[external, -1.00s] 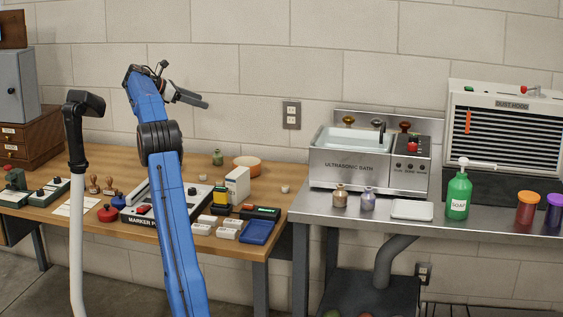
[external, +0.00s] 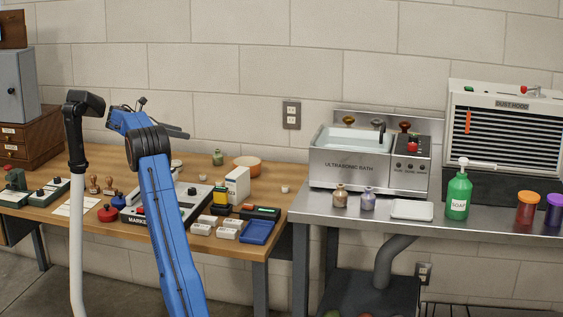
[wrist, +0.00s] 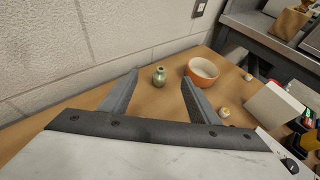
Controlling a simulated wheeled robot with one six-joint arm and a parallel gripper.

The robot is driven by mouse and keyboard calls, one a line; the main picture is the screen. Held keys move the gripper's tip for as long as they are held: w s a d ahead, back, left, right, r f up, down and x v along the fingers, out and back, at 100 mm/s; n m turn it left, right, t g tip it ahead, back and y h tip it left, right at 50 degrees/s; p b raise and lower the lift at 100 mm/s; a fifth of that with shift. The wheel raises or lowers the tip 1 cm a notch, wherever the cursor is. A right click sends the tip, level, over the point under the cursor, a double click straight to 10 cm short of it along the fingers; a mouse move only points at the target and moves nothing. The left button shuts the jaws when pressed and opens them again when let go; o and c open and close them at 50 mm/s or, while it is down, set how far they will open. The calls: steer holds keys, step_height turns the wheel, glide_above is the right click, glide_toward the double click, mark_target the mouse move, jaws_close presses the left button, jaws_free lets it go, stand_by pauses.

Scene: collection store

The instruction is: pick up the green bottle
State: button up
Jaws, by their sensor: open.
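A small green bottle (external: 217,158) stands upright at the back of the wooden table (external: 262,235), near the wall. In the wrist view the green bottle (wrist: 159,76) shows between my two fingers, farther off than their tips appear wide. My gripper (external: 186,132) is open and empty, above the table and to the left of the bottle in the external view. Its two fingers also show in the wrist view (wrist: 160,80), spread apart. A green soap bottle (external: 458,194) with a white pump stands on the steel bench at the right.
An orange bowl (external: 247,163) sits just right of the small green bottle. A white box (external: 237,184), a small pale knob-like item (external: 285,189) and several small boxes lie nearer the front. The wall (wrist: 60,45) rises close behind the bottle.

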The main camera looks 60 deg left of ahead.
glide_toward(218, 154)
steer(key=w+f, duration=0.1)
steer(key=w+a+f, duration=0.1)
steer(key=w, duration=0.1)
steer(key=w+a+f, duration=0.1)
steer(key=shift+w, duration=0.2)
steer(key=shift+d+x, duration=0.15)
steer(key=shift+x, duration=1.3)
steer(key=shift+d+x, duration=0.2)
steer(key=shift+x, duration=1.2)
steer(key=shift+f, duration=0.1)
steer(key=c, duration=1.2)
